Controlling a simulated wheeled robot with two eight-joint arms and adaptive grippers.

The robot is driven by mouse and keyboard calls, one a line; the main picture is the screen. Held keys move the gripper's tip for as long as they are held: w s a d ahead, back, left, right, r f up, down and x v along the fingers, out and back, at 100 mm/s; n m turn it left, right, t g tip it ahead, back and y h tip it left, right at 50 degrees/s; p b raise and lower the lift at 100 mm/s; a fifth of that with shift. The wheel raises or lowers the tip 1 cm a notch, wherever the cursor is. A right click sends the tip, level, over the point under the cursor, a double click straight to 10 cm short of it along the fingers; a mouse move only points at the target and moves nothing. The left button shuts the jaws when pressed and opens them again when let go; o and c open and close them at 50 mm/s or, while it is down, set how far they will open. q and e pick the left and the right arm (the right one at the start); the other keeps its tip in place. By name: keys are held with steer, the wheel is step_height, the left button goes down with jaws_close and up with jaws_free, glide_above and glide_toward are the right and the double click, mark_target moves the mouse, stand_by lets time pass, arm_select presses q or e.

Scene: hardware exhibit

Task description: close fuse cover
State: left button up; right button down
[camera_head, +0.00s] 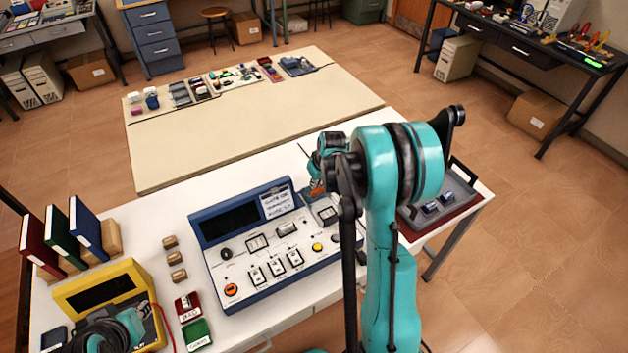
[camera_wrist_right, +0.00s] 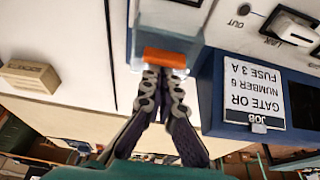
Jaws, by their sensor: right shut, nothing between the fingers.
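The blue-framed console (camera_head: 262,292) stands on the white table. At its upper right, an orange tab (camera_head: 317,188) shows beside my right gripper (camera_head: 315,182). In the right wrist view the orange tab (camera_wrist_right: 165,58) lies across the edge of a pale, see-through fuse cover (camera_wrist_right: 152,77). My right gripper (camera_wrist_right: 161,72) is shut and empty, its fingertips at the tab; I cannot tell whether they touch it. How far the cover stands open is unclear. My left gripper (camera_head: 105,338) seems to be at the lower left, over the yellow case, its fingers unclear.
A job card (camera_wrist_right: 255,92) reading "GATE OR, NUMBER 6, FUSE 3 A" sits on the console close to the fingers. A grey tray (camera_head: 462,190) stands at right. The yellow case (camera_head: 95,280), small boxes (camera_head: 172,258) and binders (camera_head: 85,225) stand left.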

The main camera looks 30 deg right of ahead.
steer(key=s, duration=0.8)
steer(key=shift+a+b, duration=0.15)
steer(key=shift+b, duration=0.25)
steer(key=shift+s, duration=0.2)
steer(key=shift+w, duration=0.1)
